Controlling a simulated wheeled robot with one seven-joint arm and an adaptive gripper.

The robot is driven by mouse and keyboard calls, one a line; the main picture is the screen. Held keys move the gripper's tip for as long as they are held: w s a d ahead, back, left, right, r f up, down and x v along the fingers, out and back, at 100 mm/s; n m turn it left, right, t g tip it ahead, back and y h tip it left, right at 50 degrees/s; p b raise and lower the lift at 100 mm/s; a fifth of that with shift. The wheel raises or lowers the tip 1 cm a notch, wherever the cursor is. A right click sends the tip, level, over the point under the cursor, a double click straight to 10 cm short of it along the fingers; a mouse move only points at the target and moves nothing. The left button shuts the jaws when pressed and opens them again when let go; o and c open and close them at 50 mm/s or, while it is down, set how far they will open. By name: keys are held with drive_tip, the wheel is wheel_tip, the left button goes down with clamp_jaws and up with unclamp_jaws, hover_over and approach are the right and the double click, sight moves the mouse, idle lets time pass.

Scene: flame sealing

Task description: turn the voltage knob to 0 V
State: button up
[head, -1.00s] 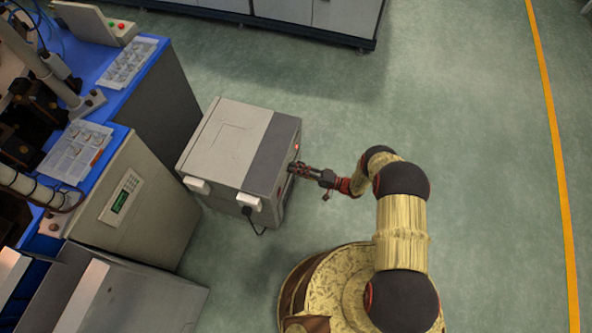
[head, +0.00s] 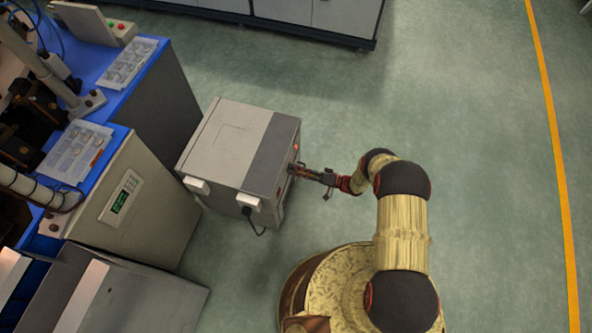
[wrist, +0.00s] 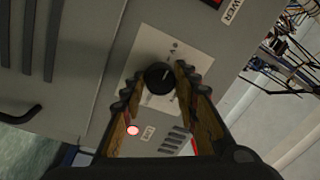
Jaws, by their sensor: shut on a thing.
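The voltage knob (wrist: 158,76) is a round black knob with a small pale pointer mark, on a white plate (wrist: 143,57) on the cabinet's grey front panel. The scale lettering is too small to read. My gripper (wrist: 159,82) has one finger on each side of the knob in the wrist view, shut on it. In the head view my gripper (head: 312,174) reaches the right face of the grey cabinet (head: 228,140); the knob itself cannot be made out there.
A glowing red-white lamp (wrist: 133,130), vent slots and a POWER label (wrist: 233,10) lie near the knob. Loose wires (wrist: 292,45) show at the right. A blue-topped workbench (head: 115,85) stands left of the cabinet. The floor to the right is clear.

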drive_tip(key=shift+s+f, duration=0.1)
drive_tip(key=shift+f, duration=0.05)
drive_tip(key=o, duration=1.2)
drive_tip(key=shift+c, duration=0.2)
drive_tip(key=v, duration=1.2)
drive_tip(key=shift+m, duration=0.3)
